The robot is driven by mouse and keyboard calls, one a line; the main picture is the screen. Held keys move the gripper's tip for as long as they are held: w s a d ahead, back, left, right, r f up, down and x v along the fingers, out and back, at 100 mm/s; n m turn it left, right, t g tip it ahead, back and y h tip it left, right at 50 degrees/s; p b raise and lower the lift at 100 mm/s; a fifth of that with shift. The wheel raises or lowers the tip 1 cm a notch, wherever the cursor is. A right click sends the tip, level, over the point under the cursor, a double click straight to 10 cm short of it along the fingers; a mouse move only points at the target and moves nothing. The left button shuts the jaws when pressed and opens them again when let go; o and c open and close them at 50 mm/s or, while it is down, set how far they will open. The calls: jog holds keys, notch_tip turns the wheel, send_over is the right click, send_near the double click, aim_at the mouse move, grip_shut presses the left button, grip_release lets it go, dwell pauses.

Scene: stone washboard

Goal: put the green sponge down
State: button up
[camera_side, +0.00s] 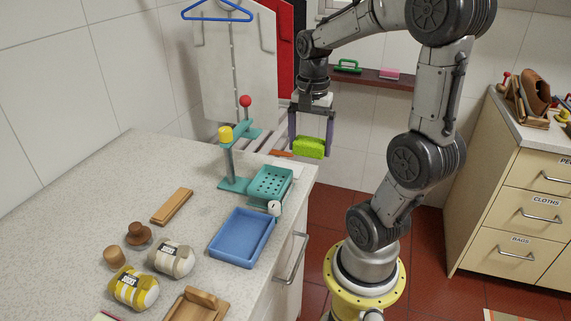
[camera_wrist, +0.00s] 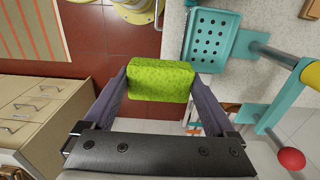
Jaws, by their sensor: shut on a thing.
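The green sponge (camera_side: 308,148) is a bright yellow-green block between the two fingers of my gripper (camera_side: 311,140). My gripper is shut on it and holds it in the air, just past the right edge of the counter in the side view. In the wrist view the sponge (camera_wrist: 160,80) sits between the purple-grey fingertips of my gripper (camera_wrist: 160,88), with red floor behind it. A teal perforated tray (camera_side: 270,184) stands at the counter's right corner, left of and lower than the sponge. It also shows at the upper right of the wrist view (camera_wrist: 211,36).
A teal stand (camera_side: 232,165) with yellow and red knobs rises beside the teal tray. A blue tray (camera_side: 243,238) lies nearer the front. Rolled socks (camera_side: 135,287), wooden pieces and a brush (camera_side: 172,206) lie on the counter (camera_side: 80,215). A drawer cabinet (camera_side: 520,210) stands at right.

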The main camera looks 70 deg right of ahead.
jog(key=w+d+f, duration=0.7)
jog(key=w+f, duration=0.1)
jog(key=shift+w+d+f, duration=0.2)
jog(key=shift+d, duration=0.15)
jog(key=shift+w+d+f, duration=0.1)
jog(key=shift+f, duration=0.85)
jog(key=shift+w+d+f, duration=0.1)
jog(key=shift+f, duration=0.85)
jog(key=shift+f, duration=0.15)
jog(key=o, duration=0.9)
jog(key=shift+c, duration=0.2)
